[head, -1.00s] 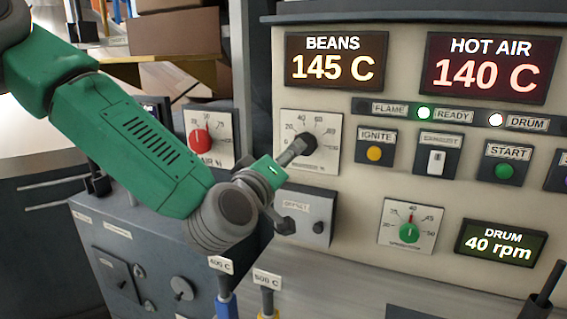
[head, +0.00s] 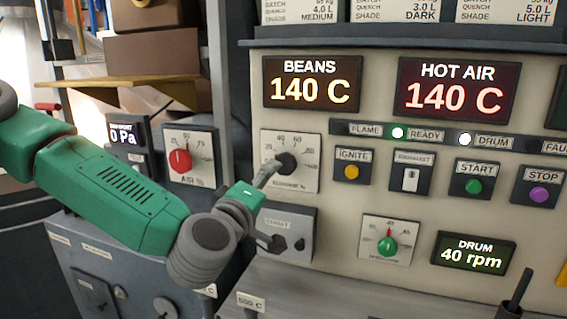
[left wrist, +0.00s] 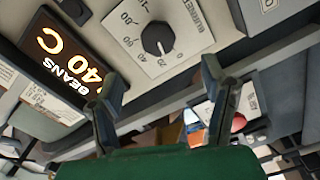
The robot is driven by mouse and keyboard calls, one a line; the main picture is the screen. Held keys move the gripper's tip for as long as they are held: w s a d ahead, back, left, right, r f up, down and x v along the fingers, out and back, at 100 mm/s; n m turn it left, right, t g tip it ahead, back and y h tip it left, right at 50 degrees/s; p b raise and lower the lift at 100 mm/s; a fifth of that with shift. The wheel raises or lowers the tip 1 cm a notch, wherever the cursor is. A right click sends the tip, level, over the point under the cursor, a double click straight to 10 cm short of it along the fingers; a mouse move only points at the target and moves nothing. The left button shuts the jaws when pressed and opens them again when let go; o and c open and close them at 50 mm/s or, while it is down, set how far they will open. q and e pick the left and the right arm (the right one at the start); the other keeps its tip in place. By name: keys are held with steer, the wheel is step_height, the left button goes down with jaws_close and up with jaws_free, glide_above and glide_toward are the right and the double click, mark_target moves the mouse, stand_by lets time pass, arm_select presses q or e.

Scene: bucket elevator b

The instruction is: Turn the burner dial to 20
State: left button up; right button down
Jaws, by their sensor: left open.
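The burner dial (head: 286,163) is a dark round knob on a white scale plate on the cream panel. It also shows upside down in the left wrist view (left wrist: 158,39), beyond my fingers, with a light mark that seems to point near 20. My left gripper (head: 275,206) is open in front of the panel, its upper finger overlapping the dial's lower left in the head view. I cannot tell whether they touch. In the left wrist view my left gripper (left wrist: 160,88) has its fingers spread, with nothing between the tips. My right gripper is not in view.
A small box with knobs (head: 286,232) sits below the dial, close to my lower finger. The red air dial (head: 181,160) is to the left, the ignite button (head: 351,171) to the right, and the green drum dial (head: 387,246) lower right.

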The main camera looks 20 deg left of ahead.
mark_target(284, 166)
arm_select(q)
steer(key=w, duration=0.3)
steer(key=w+p, duration=0.1)
steer(key=w, duration=0.6)
steer(key=shift+w+d, duration=0.1)
steer(key=shift+d, duration=0.3)
steer(key=shift+w+p, duration=0.35)
steer(key=shift+w, duration=0.45)
steer(key=shift+c, duration=0.5)
steer(key=c, duration=1.1)
